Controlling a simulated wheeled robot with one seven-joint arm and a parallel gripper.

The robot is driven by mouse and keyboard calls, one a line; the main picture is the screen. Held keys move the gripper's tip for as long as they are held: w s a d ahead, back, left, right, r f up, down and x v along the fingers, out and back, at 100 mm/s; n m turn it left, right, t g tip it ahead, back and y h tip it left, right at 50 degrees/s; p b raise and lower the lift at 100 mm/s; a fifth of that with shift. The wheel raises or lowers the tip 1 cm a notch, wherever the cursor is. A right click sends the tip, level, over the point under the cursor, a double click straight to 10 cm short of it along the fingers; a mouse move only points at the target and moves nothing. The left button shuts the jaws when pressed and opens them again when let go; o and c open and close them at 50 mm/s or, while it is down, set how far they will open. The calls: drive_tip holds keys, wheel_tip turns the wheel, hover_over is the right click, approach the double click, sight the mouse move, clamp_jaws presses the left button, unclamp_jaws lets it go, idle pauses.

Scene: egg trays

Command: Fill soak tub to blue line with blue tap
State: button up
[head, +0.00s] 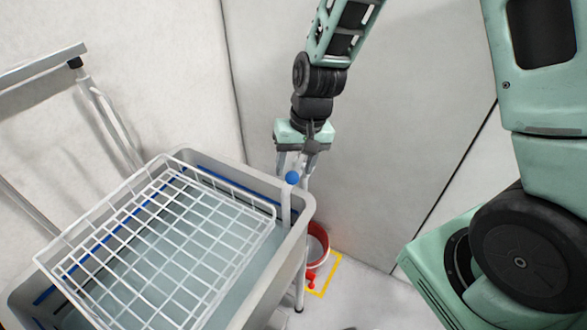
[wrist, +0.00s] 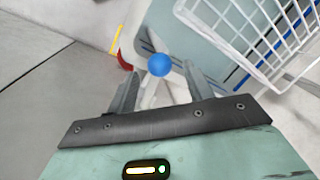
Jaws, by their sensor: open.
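The grey soak tub (head: 303,214) holds pale, clear water. A blue line (head: 130,216) runs along its inner wall, with stretches showing above the water; the basket partly hides it. The blue tap knob (head: 292,178) tops a pale upright post at the tub's right rim. My gripper (head: 297,168) is open, pointing down just behind the knob. In the wrist view, the blue knob (wrist: 159,64) shows between and slightly beyond the fingertips (wrist: 162,74), with no clear contact. I cannot tell whether water is running.
A white wire basket (head: 175,238) lies tilted over the tub. A red bucket (head: 317,245) stands on the floor within a yellow marking (head: 326,274), right of the tub. A metal rail frame (head: 110,125) stands at the left. Pale walls close in behind my gripper.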

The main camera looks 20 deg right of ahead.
drive_tip(key=shift+a+f, duration=0.25)
drive_tip(key=shift+f, duration=0.95)
drive_tip(key=shift+c, duration=0.3)
clamp_jaws()
drive_tip(key=shift+d, duration=0.15)
drive_tip(key=d+n+g+h+p, duration=0.1)
drive_tip(key=d+n+p, duration=0.3)
drive_tip(key=d+n, duration=0.6)
drive_tip(key=shift+s+d+n+g, duration=0.15)
drive_tip(key=shift+d+n+g, duration=0.4)
drive_tip(key=shift+n, duration=2.45)
drive_tip(key=shift+a, duration=0.1)
